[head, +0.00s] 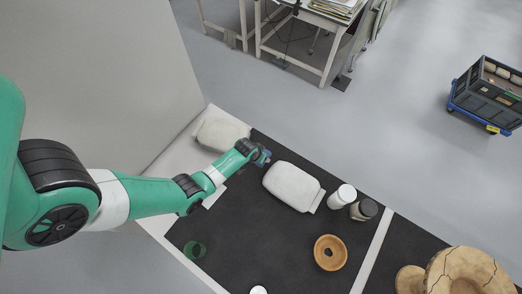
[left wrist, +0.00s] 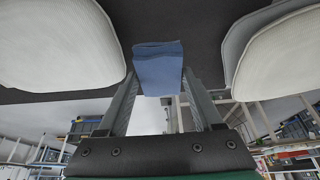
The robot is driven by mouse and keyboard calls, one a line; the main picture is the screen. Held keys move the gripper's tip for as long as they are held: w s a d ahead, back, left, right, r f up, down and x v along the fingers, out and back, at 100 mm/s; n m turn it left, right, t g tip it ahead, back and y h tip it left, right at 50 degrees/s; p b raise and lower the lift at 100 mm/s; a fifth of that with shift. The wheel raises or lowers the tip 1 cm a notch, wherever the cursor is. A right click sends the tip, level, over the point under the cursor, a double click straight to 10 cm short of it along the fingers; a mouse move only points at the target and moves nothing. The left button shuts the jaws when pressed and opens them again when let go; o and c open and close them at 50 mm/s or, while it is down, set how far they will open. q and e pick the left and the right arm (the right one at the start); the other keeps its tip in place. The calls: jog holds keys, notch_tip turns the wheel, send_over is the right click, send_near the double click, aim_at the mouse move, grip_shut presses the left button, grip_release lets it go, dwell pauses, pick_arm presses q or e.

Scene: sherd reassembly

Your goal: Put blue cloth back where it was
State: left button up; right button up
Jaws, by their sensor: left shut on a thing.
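The blue cloth (left wrist: 158,70) is a small folded block held between the fingertips of my left gripper (left wrist: 160,86) in the left wrist view. In the head view, my left gripper (head: 261,157) is at the far part of the black mat (head: 235,222), between two white cushions. It is shut on the cloth, which shows only as a small blue patch (head: 265,156). I cannot tell whether the cloth touches the mat. My right gripper is in neither view.
One white cushion (head: 222,134) lies left of the gripper and another (head: 292,186) right of it. The mat's middle is clear.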

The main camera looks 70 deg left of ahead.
pick_arm(q)
jog(key=f+b, duration=0.3)
jog(key=shift+w+a+f, duration=0.15)
jog(key=shift+a+f, duration=0.1)
jog(key=shift+a, duration=0.15)
jog(key=shift+f, duration=0.35)
jog(key=shift+d+r, duration=0.1)
jog(key=shift+r, duration=0.1)
jog(key=shift+f, duration=0.2)
jog(key=o, duration=1.3)
jog(key=shift+r, duration=0.15)
